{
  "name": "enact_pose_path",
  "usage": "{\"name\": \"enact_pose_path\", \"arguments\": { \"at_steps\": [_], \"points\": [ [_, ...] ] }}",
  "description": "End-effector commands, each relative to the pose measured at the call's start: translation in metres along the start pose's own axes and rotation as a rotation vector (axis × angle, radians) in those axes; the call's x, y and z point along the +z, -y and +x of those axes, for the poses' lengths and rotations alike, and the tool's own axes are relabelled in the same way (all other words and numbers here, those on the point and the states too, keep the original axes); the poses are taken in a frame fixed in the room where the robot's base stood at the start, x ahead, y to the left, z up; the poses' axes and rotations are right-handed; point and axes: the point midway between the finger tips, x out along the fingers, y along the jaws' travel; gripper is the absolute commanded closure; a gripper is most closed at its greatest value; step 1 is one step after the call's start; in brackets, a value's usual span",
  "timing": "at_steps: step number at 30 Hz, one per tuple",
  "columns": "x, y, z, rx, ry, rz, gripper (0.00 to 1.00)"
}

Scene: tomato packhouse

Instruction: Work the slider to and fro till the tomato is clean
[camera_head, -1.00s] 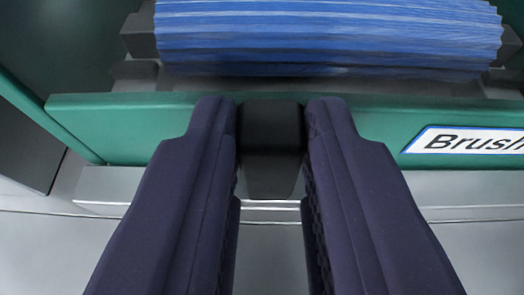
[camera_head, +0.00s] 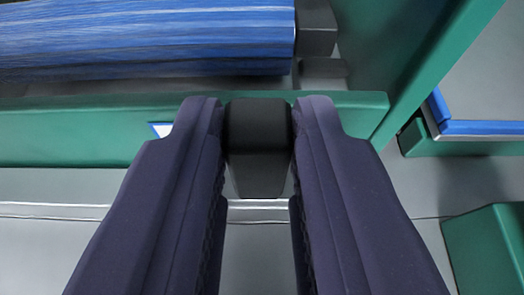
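My gripper (camera_head: 258,112) is in the middle of the view, its two dark fingers on either side of a black slider knob (camera_head: 258,150). The fingers lie close against the knob's sides and look shut on it. The knob stands in front of the green front wall (camera_head: 70,130) of the brush unit, near the wall's right end. A blue brush roller (camera_head: 150,40) lies behind the wall, at the upper left. No tomato shows in this view. The sign on the wall is mostly hidden behind my left finger.
A green side wall (camera_head: 440,60) closes the unit on the right. Beyond it are a blue-edged green part (camera_head: 470,129) and a green block (camera_head: 490,245). A grey surface with a pale rail (camera_head: 50,211) runs along the front.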

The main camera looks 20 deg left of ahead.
Motion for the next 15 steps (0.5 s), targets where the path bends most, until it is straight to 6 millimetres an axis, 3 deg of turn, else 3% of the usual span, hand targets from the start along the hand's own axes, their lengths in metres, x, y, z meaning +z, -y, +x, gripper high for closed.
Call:
{"name": "enact_pose_path", "arguments": {
  "at_steps": [1, 3, 11, 15],
  "points": [
    [0.000, 0.000, 0.000, 0.000, 0.001, 0.000, 0.65],
    [0.000, 0.000, 0.000, 0.000, 0.001, 0.000, 0.51],
    [0.000, 0.001, 0.000, -0.001, 0.000, 0.000, 0.51],
    [-0.002, 0.000, -0.012, 0.000, 0.001, -0.001, 0.51]
  ]
}}
